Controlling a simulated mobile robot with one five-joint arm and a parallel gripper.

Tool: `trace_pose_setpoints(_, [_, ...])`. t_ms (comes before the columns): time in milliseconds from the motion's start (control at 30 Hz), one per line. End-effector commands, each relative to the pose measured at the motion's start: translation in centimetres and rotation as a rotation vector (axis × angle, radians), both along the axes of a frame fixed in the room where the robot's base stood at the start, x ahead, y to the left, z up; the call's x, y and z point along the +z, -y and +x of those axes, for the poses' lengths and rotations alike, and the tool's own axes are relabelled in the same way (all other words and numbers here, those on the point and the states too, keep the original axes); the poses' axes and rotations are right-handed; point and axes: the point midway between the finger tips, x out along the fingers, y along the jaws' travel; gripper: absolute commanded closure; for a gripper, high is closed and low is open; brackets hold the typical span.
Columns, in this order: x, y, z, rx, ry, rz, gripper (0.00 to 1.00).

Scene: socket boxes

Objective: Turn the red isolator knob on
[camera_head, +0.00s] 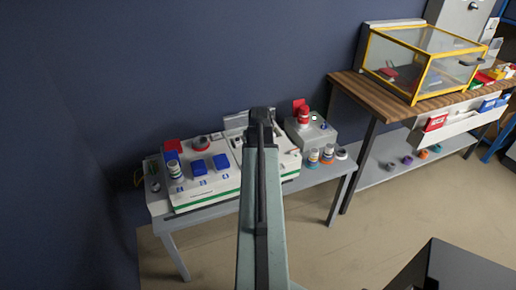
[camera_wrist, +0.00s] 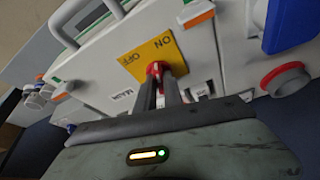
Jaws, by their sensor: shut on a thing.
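In the wrist view the red isolator knob (camera_wrist: 154,68) sits on a yellow plate (camera_wrist: 151,58) marked ON and OFF, fixed to a white box (camera_wrist: 112,62). My gripper (camera_wrist: 160,83) is shut on the knob, with a dark finger on each side. The fingers hide much of the knob, so which mark it points to cannot be told. In the head view my arm reaches over the white panel (camera_head: 190,203), and its dark end (camera_head: 261,118) covers the knob and plate.
A red round button (camera_wrist: 285,77) and a blue cover (camera_wrist: 291,25) are near the knob. On the grey table (camera_head: 205,222) stand a grey box (camera_head: 312,136) with a red button and several small containers (camera_head: 313,157). A yellow-framed case (camera_head: 418,68) stands on the wooden bench at right.

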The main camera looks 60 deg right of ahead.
Motion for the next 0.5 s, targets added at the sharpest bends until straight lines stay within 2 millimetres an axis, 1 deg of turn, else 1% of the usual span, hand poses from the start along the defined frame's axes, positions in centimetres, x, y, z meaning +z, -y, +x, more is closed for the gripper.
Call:
trace_pose_setpoints(200, [0.04,0.12,0.1,-0.193,-0.001,-0.005,1.0])
trace_pose_setpoints(500, [0.03,0.14,0.16,-0.404,-0.001,-0.004,1.0])
